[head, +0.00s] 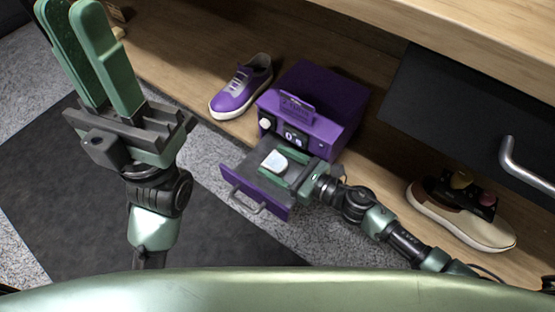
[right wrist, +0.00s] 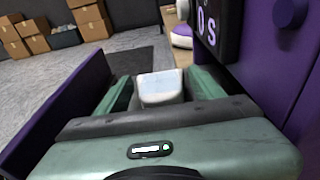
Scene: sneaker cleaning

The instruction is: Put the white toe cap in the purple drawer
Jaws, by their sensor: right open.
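The purple drawer (head: 252,188) is pulled out from the purple box, with a grey interior. The white toe cap (head: 274,159) is at the drawer, between the fingers of my right gripper (head: 277,165). In the right wrist view the toe cap (right wrist: 160,87) lies between the two spread green fingers, with gaps on both sides. The drawer's purple front (right wrist: 55,110) is on the left there. My right gripper is open. The toe cap's underside is hidden. My left gripper (head: 62,5) is raised at upper left, away from the drawer; its finger gap is unclear.
The purple box (head: 325,95) with a dial and display stands on the wooden shelf (head: 180,65). A purple sneaker (head: 240,88) is left of it, a beige and brown shoe (head: 462,212) right. A dark drawer front with a metal handle (head: 525,165) juts out above the right side.

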